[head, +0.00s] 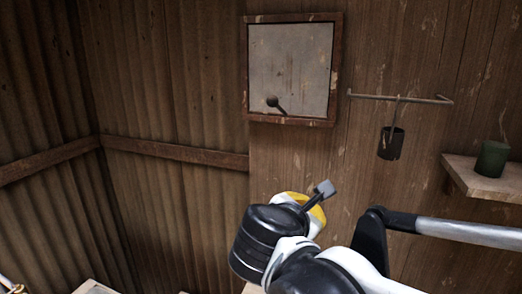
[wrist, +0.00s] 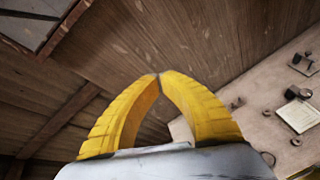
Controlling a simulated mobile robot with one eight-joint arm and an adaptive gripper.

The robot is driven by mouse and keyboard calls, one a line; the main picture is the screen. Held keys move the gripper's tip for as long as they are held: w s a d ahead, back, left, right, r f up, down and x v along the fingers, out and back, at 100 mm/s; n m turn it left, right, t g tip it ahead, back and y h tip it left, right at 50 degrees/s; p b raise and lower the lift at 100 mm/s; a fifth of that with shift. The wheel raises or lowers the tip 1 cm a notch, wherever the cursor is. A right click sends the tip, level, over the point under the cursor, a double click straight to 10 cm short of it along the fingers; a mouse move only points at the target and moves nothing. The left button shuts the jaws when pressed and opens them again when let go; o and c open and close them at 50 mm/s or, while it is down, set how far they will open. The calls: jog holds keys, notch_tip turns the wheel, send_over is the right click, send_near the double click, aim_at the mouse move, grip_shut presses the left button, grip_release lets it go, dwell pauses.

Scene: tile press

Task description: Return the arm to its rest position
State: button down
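In the wrist view, my gripper (wrist: 158,76) has two curved yellow fingers whose tips meet, with nothing between them. In the head view, part of my yellow gripper (head: 318,213) shows behind my black and white arm links at the lower middle. Its fingertips are hidden there. The arm is bent and raised in front of the plank wall, below the framed panel.
A framed grey panel (head: 290,65) with a round-knobbed lever (head: 273,102) is on the wall. A dark can (head: 391,144) hangs from a rod (head: 400,97). A green pot (head: 492,158) stands on a shelf (head: 480,180). A worktop (wrist: 265,128) holds small parts and a paper (wrist: 299,116).

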jog(key=s+d+f+m+g+y+b, duration=0.1)
jog(key=s+d+f+m+b, duration=0.2)
jog(key=f, duration=1)
jog(key=s+d+f+m+g+y+b, duration=0.2)
jog(key=s+d+f+m+b, duration=0.1)
jog(key=s+f+m+b, duration=0.4)
jog(key=s+d+f+m+g+y+b, duration=0.2)
jog(key=s+f+m+b, duration=0.3)
jog(key=f+m+b, duration=0.5)
notch_tip(320, 180, down, 9)
jog(key=d+m, duration=0.1)
jog(key=m, duration=0.4)
jog(key=shift+s+r+m, duration=0.15)
jog(key=shift+r+m, duration=0.05)
jog(key=shift+m, duration=0.2)
